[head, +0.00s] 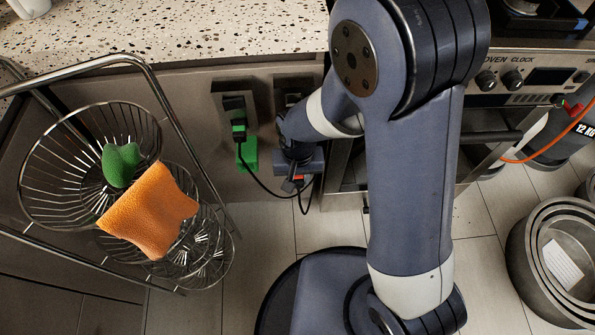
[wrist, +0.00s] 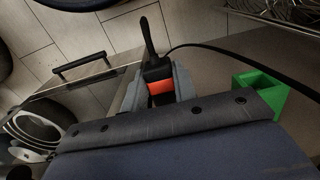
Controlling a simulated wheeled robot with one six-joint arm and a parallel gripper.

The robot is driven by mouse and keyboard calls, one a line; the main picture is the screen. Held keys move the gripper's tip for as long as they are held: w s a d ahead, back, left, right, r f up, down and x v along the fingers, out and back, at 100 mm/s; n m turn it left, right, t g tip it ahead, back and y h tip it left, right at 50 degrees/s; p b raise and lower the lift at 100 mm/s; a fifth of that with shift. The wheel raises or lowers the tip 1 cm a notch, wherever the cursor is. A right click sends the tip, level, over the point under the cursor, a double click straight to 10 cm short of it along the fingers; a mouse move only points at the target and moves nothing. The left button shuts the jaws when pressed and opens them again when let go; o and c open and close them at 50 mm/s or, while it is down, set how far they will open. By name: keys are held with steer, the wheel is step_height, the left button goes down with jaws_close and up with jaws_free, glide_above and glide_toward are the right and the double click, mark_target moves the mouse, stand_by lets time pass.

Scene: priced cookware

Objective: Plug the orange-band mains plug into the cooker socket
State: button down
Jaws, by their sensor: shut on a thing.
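The orange-band plug (wrist: 160,87) is black with a bright orange band and sits between my gripper's grey fingers (wrist: 159,88) in the wrist view. My gripper (head: 298,178) is shut on it, low in front of the cabinet panel; a bit of the orange band shows there in the head view. A black cord trails from the plug area. I cannot tell which is the cooker socket.
A green block-like holder (head: 247,153) is below the left plate; a green piece (wrist: 258,95) also shows in the wrist view. The oven (head: 490,95) is right, stacked pans (head: 535,250) lower right.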

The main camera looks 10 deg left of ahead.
steer(key=shift+s+d, duration=0.15)
steer(key=shift+s, duration=0.45)
steer(key=shift+s+d, duration=0.15)
steer(key=shift+s, duration=0.45)
steer(key=shift+r, duration=0.1)
